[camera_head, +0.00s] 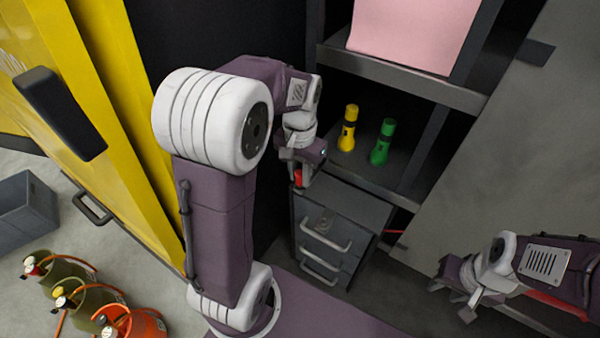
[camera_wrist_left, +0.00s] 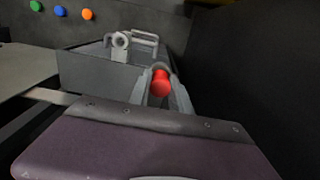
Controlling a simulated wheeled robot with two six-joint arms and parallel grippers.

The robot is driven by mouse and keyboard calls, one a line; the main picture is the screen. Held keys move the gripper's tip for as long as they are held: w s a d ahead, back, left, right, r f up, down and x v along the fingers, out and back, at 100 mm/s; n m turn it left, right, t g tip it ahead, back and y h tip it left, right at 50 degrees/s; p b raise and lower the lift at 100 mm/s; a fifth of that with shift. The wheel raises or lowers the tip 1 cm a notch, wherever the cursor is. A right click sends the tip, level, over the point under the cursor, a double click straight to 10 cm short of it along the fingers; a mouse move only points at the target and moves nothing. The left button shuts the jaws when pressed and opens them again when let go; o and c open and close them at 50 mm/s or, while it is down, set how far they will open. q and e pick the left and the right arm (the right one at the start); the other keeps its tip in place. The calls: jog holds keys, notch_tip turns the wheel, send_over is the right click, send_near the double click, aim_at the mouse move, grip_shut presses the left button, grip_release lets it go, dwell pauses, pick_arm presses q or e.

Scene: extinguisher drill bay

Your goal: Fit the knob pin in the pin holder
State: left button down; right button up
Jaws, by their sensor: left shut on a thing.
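The red knob pin (camera_wrist_left: 161,83) is between the two grey fingers of my left gripper (camera_wrist_left: 163,92) in the left wrist view. In the head view my left gripper (camera_head: 299,178) is shut on it, and only a small red part (camera_head: 298,177) shows. The gripper is above the back left of a grey drawer cabinet (camera_head: 345,205). A small grey fitting (camera_head: 324,222) on the cabinet top may be the pin holder. It looks like a ring-shaped bracket (camera_wrist_left: 121,41) in the left wrist view. The pin is apart from it. My right gripper (camera_head: 452,300) looks open and empty at lower right.
A yellow flashlight (camera_head: 348,130) and a green one (camera_head: 382,143) stand on a shelf behind the cabinet. A pink panel (camera_head: 412,30) is above them. A yellow cabinet (camera_head: 125,110) stands at left. Several extinguishers, one orange (camera_head: 140,325), stand at lower left.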

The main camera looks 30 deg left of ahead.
pick_arm(q)
jog(key=shift+f+b, duration=0.45)
jog(key=shift+f, duration=0.3)
jog(key=c, duration=1.1)
grip_release()
jog(key=shift+r, duration=0.1)
notch_tip(320, 180, up, 9)
jog(key=shift+r+b, duration=0.1)
jog(key=shift+b, duration=0.4)
